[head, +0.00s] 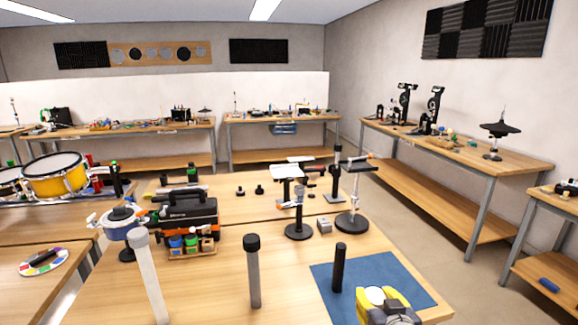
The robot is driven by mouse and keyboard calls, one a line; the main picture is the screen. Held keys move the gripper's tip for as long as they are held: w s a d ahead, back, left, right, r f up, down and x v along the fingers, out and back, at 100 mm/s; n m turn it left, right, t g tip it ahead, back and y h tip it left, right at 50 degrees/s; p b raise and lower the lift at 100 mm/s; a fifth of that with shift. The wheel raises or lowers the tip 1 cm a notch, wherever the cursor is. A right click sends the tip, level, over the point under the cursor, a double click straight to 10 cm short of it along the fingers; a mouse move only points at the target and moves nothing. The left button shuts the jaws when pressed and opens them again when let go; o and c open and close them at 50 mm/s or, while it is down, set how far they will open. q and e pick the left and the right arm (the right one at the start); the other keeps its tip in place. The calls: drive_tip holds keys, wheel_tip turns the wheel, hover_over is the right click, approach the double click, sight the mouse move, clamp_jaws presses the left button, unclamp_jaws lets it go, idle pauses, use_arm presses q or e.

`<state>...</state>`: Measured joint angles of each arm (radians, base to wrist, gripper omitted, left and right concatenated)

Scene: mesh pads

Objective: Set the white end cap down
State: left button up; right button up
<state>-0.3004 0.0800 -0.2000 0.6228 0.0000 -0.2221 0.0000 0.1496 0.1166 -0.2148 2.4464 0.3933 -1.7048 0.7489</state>
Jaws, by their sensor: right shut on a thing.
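My right gripper (383,299) is at the bottom edge, right of centre, with yellow fingers. It is shut on the white end cap (375,294), whose pale round top shows between the fingers. The gripper and cap appear over the right part of a blue mat (324,289); the gap beneath the cap is hidden, so I cannot tell whether it touches. A black post (339,268) stands upright on the mat, left of the gripper and apart from it. My left gripper is not in view.
A grey post with a black top (253,272) and a tall white post (149,280) stand to the left. Behind them are an orange-and-black toolbox (187,215) and stands with round black bases (299,232). Bare wood lies between the grey post and the mat.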

drive_tip(key=shift+a, duration=0.1)
idle(0.3)
drive_tip(key=s+a+r+n+g+y, duration=0.2)
drive_tip(key=a+r+n+y, duration=0.15)
drive_tip(key=a, duration=0.35)
drive_tip(key=s+a+r+n+g+y, duration=0.1)
drive_tip(key=a+r+n+y, duration=0.2)
drive_tip(key=a+n+y, duration=0.3)
drive_tip(key=w+a+f+n+g+y, duration=0.2)
drive_tip(key=f+n+g, duration=0.4)
drive_tip(key=g, duration=0.3)
drive_tip(key=shift+w+n+y, duration=0.7)
drive_tip(key=shift+n+y, duration=0.05)
drive_tip(key=shift+y, duration=0.2)
drive_tip(key=shift+d+g, duration=0.1)
drive_tip(key=shift+g, duration=0.2)
drive_tip(key=shift+s+f, duration=0.1)
